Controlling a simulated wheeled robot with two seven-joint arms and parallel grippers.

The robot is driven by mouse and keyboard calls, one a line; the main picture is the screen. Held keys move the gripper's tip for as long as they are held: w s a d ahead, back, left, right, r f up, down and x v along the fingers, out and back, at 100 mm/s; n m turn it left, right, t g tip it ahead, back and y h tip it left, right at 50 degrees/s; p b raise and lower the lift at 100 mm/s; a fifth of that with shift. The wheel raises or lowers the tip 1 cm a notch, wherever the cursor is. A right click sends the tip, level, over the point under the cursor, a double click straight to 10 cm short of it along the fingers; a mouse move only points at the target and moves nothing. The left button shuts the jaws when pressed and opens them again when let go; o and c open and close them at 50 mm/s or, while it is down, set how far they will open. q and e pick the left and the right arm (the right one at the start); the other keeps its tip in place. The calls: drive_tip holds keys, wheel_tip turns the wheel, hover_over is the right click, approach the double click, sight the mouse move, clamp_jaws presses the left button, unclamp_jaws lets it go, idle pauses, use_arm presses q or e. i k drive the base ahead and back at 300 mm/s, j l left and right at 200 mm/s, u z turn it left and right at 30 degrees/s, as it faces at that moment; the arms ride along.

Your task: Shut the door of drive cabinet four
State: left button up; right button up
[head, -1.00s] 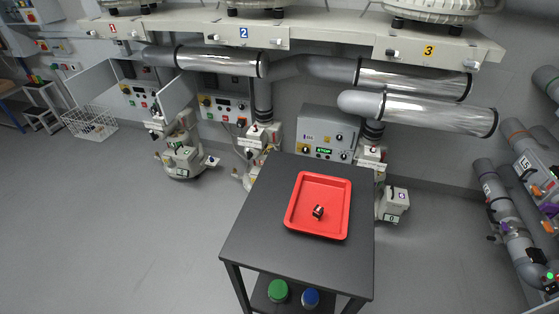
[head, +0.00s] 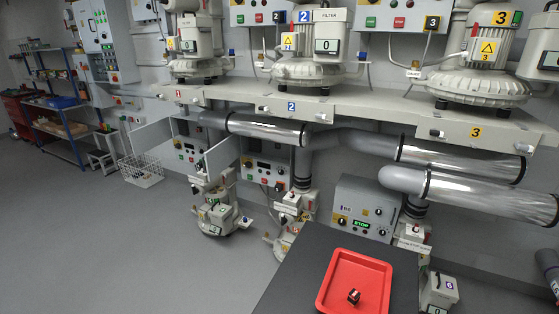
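Three drive cabinets stand low on the wall, and I cannot read a number four on any of them. The left cabinet (head: 188,146) shows its front panel, with a pale door (head: 146,139) swung out at its left. The middle cabinet (head: 268,162) also shows its front panel, with a pale door (head: 222,154) swung out at its left. The right cabinet (head: 369,194) is grey, with a closed-looking front and a lit green display. Neither of my grippers is in view.
A dark table (head: 290,276) with a red tray (head: 325,296) holding a small object stands in front. A wire basket (head: 141,170) sits on the floor at left. Pipes and a blower shelf (head: 370,113) run along the wall. Open floor (head: 130,240) lies at left.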

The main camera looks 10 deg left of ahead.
sight(142, 140)
drive_tip(key=i+j+z, duration=0.1)
drive_tip(key=j, duration=1.15)
drive_tip(key=j+z, duration=0.1)
drive_tip(key=j, duration=1.2)
drive_tip(key=j+z, duration=0.1)
drive_tip(key=j, duration=0.75)
drive_tip(key=i+j+z, duration=0.15)
drive_tip(key=j, duration=0.75)
drive_tip(key=j+z, duration=0.1)
drive_tip(key=j, duration=0.8)
drive_tip(key=j+z, duration=0.1)
drive_tip(key=j, duration=0.75)
drive_tip(key=k+j+z, duration=0.15)
drive_tip(key=j, duration=0.7)
drive_tip(key=k+j+z, duration=0.1)
drive_tip(key=j, duration=0.8)
drive_tip(key=k+j, duration=0.1)
drive_tip(key=j, duration=0.45)
drive_tip(key=k+j, duration=0.1)
drive_tip(key=j, duration=0.45)
drive_tip(key=j+z, duration=0.1)
drive_tip(key=j, duration=0.4)
drive_tip(key=k+j, duration=0.15)
drive_tip(key=j, duration=0.4)
